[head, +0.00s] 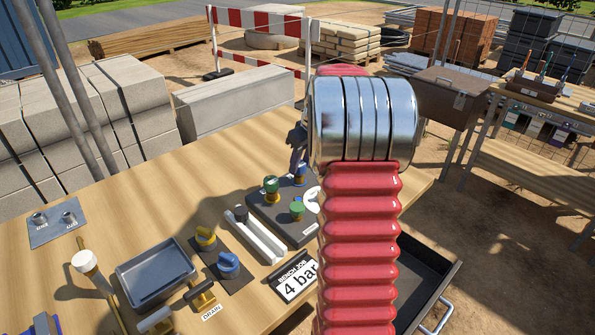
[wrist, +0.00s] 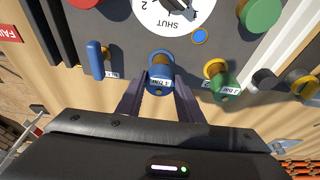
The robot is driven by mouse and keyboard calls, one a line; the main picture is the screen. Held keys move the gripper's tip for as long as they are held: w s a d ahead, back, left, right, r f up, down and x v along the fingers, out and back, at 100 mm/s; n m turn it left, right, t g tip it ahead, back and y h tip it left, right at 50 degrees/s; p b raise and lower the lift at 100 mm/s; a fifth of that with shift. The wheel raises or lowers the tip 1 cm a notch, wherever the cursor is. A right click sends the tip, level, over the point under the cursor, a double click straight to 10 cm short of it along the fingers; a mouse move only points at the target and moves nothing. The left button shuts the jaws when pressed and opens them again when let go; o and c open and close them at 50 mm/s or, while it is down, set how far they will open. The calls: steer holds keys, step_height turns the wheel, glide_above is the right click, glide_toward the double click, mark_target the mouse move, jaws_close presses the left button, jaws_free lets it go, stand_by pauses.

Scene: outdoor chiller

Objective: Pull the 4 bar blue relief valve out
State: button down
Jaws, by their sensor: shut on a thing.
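The blue relief valve (wrist: 160,76) stands in the dark manifold block, with a white label on its front too small to read surely. My gripper (wrist: 161,86) is shut on it, one finger on each side. In the head view the blue valve (head: 299,174) shows at the back of the dark block (head: 262,212). My gripper (head: 298,150) is above it, partly hidden by my red arm. Whether the valve is still seated cannot be told. A sign (head: 293,278) reading "BENCH JOB 4 bar" stands on the bench.
Green valves (head: 271,187) (head: 297,208) stand close by in the block, beside a white dial (wrist: 175,10). A grey cradle (head: 255,238), yellow knob (head: 205,238), blue knob (head: 228,265) and grey tray (head: 154,272) lie left. Bare bench (head: 150,205) is free behind them.

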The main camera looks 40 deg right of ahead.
mark_target(301, 164)
steer(key=shift+r, duration=0.55)
stand_by(0.5)
steer(key=shift+r, duration=2.55)
steer(key=c, duration=1.8)
jaws_free()
steer(key=shift+c, duration=0.2)
jaws_close()
